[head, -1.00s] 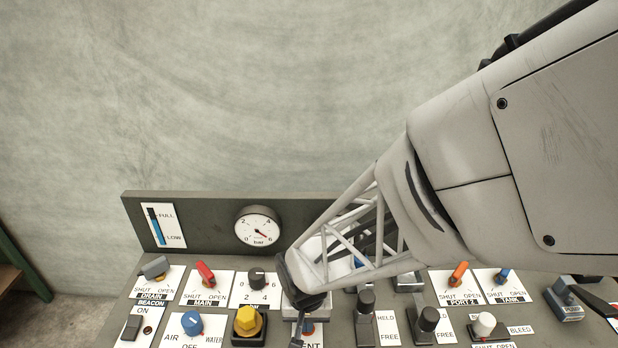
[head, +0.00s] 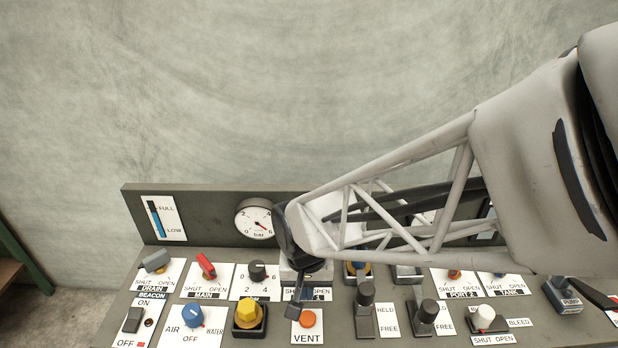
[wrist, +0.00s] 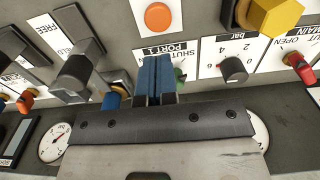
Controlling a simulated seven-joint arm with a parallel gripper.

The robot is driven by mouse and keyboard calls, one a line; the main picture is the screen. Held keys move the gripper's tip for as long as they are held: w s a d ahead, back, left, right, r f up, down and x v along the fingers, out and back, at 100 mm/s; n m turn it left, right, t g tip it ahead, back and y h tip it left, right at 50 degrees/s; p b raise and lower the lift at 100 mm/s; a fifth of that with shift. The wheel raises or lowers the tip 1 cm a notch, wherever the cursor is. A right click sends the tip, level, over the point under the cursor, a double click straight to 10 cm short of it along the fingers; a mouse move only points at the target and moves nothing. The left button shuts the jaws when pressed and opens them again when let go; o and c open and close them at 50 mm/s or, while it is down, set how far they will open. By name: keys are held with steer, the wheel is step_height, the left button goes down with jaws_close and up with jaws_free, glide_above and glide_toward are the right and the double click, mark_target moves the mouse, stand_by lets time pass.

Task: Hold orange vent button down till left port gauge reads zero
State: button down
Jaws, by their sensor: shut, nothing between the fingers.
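The orange vent button (head: 308,319) sits on a white plate marked VENT at the panel's front. It also shows in the wrist view (wrist: 158,16), beyond my fingertips. My gripper (head: 292,312) is beside the button's upper left in the head view. Its blue-padded fingers (wrist: 155,62) are shut and empty, with a visible gap to the button in the wrist view. A round bar gauge (head: 254,222) stands on the back board at left, its red needle at lower right near 6. A second gauge (wrist: 55,142) shows in the wrist view; my arm hides it in the head view.
A yellow knob (head: 249,314) and blue AIR/WATER selector (head: 192,317) are left of the button. Dark HELD/FREE levers (head: 365,294) stand close at its right. The PORT 1 valve (wrist: 180,76) is partly hidden by my fingers. The space above the panel's left is clear.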

steer(key=shift+r, duration=2.3)
steer(key=s+d+r+t, duration=0.1)
steer(key=s+d+r, duration=0.2)
steer(key=d, duration=0.6)
steer(key=s+d+r+t, duration=0.1)
steer(key=s+d+r, duration=0.3)
steer(key=d+r, duration=0.4)
steer(key=shift+s+d, duration=0.15)
steer(key=shift+d, duration=1)
